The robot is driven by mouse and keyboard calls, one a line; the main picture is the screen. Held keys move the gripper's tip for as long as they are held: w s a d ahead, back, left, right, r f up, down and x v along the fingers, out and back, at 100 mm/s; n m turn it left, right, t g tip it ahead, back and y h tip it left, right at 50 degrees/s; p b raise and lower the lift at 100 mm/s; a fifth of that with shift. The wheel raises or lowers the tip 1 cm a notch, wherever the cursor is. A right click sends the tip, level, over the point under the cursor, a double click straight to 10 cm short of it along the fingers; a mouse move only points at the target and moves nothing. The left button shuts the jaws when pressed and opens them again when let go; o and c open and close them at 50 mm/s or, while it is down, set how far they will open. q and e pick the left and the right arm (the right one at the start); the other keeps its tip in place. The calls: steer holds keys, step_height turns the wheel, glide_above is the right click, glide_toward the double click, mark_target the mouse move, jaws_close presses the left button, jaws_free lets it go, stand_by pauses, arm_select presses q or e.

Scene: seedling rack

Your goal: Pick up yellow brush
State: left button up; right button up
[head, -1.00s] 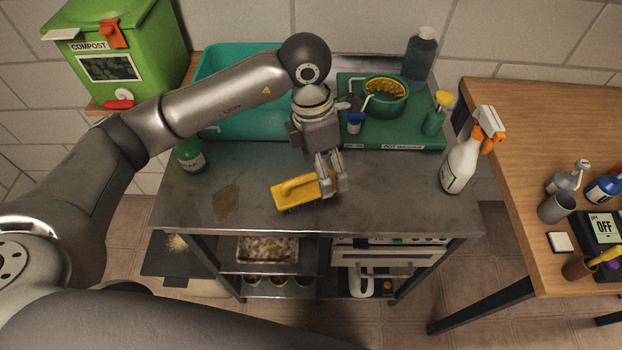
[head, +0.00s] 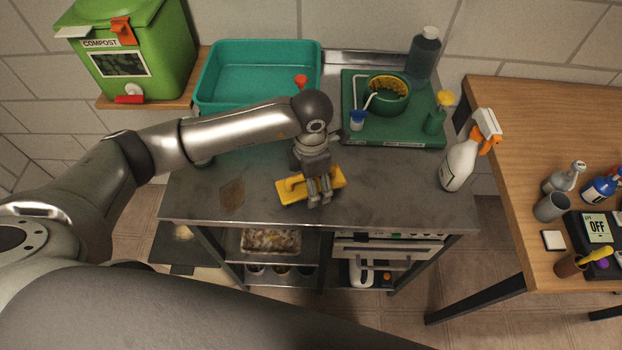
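The yellow brush (head: 288,192) lies on the metal tabletop in the head view, left of the table's centre line and close to its front half. Its left part with the raised handle and its right end both show. My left gripper (head: 320,203) points down at the brush, right of its middle, and its fingers cover part of it. The fingers look close together, but I cannot tell whether they grip the brush or only stand over or beside it. My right gripper is not in view.
A teal tray (head: 313,50) and a green board (head: 400,141) with a pot and small bottle stand behind. A white spray bottle (head: 458,165) stands at the right edge. A brown stain (head: 232,195) marks the tabletop. A green compost bin (head: 150,50) is back left; a wooden table (head: 500,110) is right.

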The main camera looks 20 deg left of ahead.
arm_select(q)
steer(key=shift+f, duration=0.4)
steer(key=c, duration=1.2)
steer(key=shift+r, duration=0.15)
